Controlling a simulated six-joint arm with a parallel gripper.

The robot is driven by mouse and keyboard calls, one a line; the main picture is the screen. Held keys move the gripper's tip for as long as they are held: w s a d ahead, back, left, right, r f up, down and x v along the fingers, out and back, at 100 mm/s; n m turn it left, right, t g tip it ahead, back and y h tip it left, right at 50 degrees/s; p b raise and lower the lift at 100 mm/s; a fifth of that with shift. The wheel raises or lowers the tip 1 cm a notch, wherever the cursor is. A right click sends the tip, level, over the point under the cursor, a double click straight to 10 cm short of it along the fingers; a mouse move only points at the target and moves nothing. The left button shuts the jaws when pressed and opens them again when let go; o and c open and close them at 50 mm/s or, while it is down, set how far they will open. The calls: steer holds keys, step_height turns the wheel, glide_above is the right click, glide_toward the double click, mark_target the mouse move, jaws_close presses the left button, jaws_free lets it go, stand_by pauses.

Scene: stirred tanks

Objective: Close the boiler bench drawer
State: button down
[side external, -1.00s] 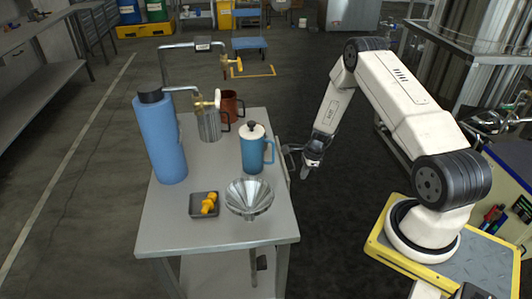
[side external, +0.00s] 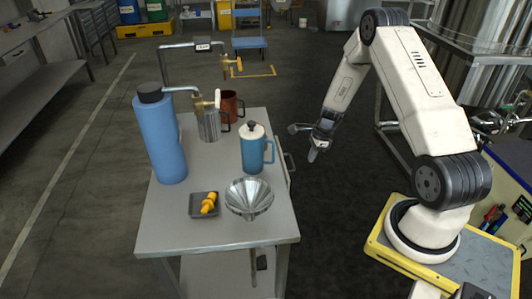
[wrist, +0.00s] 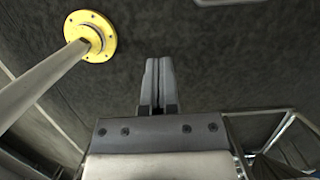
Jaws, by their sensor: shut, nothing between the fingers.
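The boiler bench (side external: 215,165) is a grey-topped table. Its drawer front (side external: 280,158) with a bar handle (side external: 291,163) is on the bench's right side, close to the tabletop edge. I cannot tell whether a small gap remains behind the front. My gripper (side external: 313,156) hangs to the right of the handle, apart from it, over the dark floor, pointing down. In the wrist view my gripper (wrist: 158,82) has its two grey fingers together with nothing between them. The drawer is not clearly visible in the wrist view.
A pipe with taps rises behind.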

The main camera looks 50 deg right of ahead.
steer(key=s+d+f+t+y, duration=0.3)
steer(key=s+t+y, duration=0.1)
steer(key=shift+s+d, duration=0.25)
steer(key=shift+s, duration=0.15)
steer(key=shift+w+a+f, duration=0.1)
steer(key=shift+f, duration=0.05)
steer(key=w+a+f, duration=0.7)
steer(key=shift+w+a, duration=0.35)
stand_by(0.5)
stand_by(0.3)
